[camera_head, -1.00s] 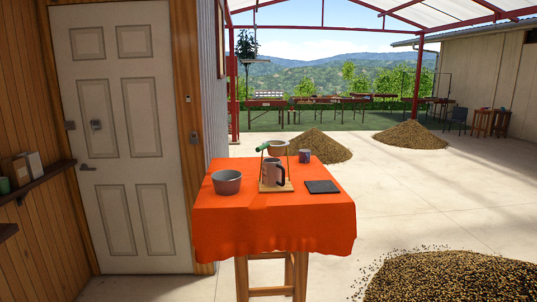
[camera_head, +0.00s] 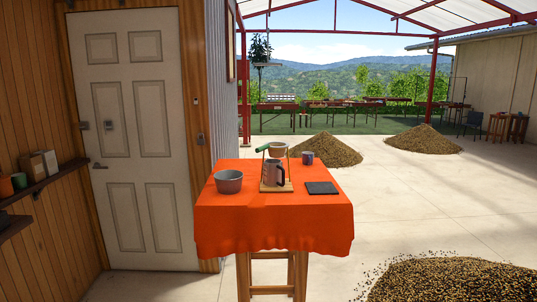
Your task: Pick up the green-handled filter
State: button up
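The green-handled filter (camera_head: 277,149) sits at the top of a small wooden stand (camera_head: 276,187) on the orange-covered table (camera_head: 270,225). Its green handle (camera_head: 262,149) points left, and its pale cup is held in the stand's top. A grey metal jug (camera_head: 273,173) with a dark handle stands under the filter on the stand's base. My gripper is not in view, so its state does not show.
A grey bowl (camera_head: 229,181) is left of the stand. A dark flat square (camera_head: 321,188) lies to the right, and a mug (camera_head: 308,158) stands behind it. A bean pile (camera_head: 440,279) lies on the floor at front right. A wall shelf (camera_head: 40,187) is at left.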

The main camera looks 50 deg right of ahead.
aim_at(274, 153)
jog(key=z, duration=0.1)
jog(key=i, duration=0.95)
jog(key=u, duration=0.05)
